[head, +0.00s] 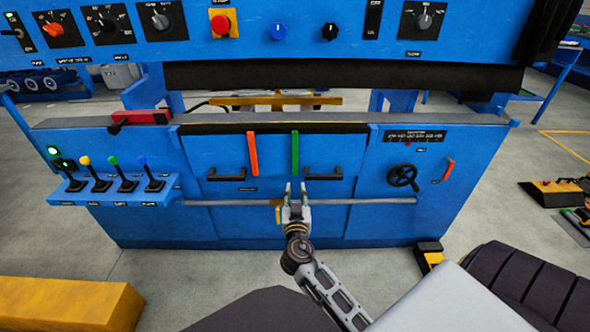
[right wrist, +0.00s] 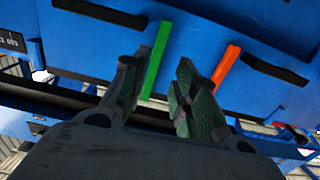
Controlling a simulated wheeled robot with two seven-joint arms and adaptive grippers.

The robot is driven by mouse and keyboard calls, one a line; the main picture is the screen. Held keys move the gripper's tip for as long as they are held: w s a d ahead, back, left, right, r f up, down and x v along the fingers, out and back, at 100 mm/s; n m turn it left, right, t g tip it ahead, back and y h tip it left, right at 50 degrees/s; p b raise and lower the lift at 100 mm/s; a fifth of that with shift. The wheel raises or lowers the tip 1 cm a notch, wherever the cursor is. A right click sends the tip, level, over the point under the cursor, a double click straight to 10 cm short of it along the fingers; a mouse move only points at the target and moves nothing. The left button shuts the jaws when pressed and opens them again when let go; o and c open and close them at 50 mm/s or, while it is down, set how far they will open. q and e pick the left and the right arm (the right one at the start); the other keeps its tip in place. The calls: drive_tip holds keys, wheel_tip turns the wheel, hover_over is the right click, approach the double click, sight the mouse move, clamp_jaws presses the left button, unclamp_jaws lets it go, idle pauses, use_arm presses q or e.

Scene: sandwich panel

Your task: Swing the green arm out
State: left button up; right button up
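The green arm (head: 295,153) is a narrow upright bar on the front of the blue machine, right of the orange arm (head: 253,154). My right gripper (head: 295,187) is just below the green arm's lower end in the head view, its two fingers pointing up and apart. In the right wrist view the gripper (right wrist: 160,95) is open, with nothing between its fingers. The green arm (right wrist: 156,60) shows beyond the left finger, which hides part of its side. The orange arm (right wrist: 226,67) shows beyond the right finger. I cannot tell whether the gripper touches the green arm. My left gripper is not in view.
Black handles (head: 323,174) sit beside both arms on the panel doors. A horizontal grey rod (head: 360,201) runs across the front below them. A lever shelf (head: 115,190) juts out at left, and a black handwheel (head: 402,176) is at right.

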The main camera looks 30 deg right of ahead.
approach(295, 166)
drive_tip(key=shift+x, duration=2.4)
drive_tip(key=shift+b+x, duration=0.35)
drive_tip(key=shift+x, duration=0.8)
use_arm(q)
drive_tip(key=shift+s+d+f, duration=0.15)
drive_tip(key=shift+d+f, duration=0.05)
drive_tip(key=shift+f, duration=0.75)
use_arm(e)
drive_tip(key=shift+x, duration=0.85)
drive_tip(key=c, duration=0.5)
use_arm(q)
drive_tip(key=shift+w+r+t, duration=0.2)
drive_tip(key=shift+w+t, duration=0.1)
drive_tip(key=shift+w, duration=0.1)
use_arm(e)
clamp_jaws()
